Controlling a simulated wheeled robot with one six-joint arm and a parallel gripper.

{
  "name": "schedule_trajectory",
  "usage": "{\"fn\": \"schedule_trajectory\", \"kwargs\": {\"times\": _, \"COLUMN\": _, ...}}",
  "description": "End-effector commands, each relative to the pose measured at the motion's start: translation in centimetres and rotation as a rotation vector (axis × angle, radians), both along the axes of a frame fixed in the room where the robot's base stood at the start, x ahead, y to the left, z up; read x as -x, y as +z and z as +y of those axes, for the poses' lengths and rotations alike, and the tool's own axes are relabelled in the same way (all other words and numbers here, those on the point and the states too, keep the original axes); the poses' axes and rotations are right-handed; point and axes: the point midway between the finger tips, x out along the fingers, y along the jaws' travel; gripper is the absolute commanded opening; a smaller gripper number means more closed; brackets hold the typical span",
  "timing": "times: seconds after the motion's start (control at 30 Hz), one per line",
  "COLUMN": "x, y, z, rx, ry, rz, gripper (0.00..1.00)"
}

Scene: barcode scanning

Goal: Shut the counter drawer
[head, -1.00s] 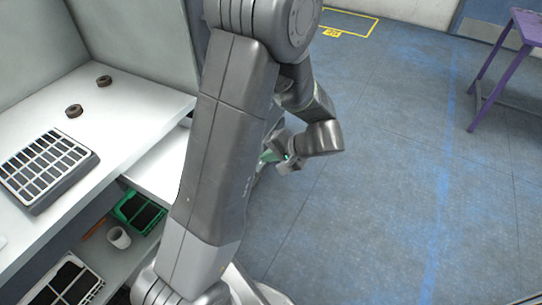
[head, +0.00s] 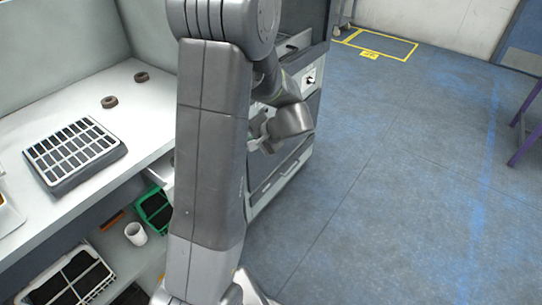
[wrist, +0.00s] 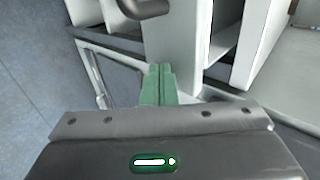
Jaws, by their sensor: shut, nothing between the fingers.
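The counter drawer shows in the head view only as a small white piece (head: 167,172) under the counter edge, beside my arm. My arm hides the rest, so I cannot tell there how far it stands out. My gripper (head: 264,134) is past the arm, in front of a grey cabinet. In the wrist view its green fingertips (wrist: 159,82) are shut together with nothing between them. They point at a white upright panel (wrist: 172,45), close to it; contact is unclear. A dark curved handle (wrist: 146,8) shows at the top. I cannot tell which panel is the drawer front.
The white counter (head: 140,100) holds a grey slotted tray (head: 75,152) and two brown rings, one (head: 109,102) nearer. Below are a green bin (head: 154,209), a white cup (head: 135,233) and a white bin (head: 75,277). Blue floor (head: 390,170) to the right is clear.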

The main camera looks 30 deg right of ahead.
Motion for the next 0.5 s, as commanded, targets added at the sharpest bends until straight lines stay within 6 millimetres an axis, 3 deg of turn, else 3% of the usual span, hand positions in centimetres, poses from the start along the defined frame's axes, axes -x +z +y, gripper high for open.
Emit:
{"fn": "schedule_trajectory", "kwargs": {"times": 0.2, "x": -4.8, "y": -0.2, "z": 2.0, "rx": 0.001, "ry": 0.004, "rz": -0.002, "gripper": 0.0}}
{"fn": "schedule_trajectory", "kwargs": {"times": 0.5, "x": -8.4, "y": -0.1, "z": 3.5, "rx": 0.001, "ry": 0.001, "rz": 0.001, "gripper": 0.0}}
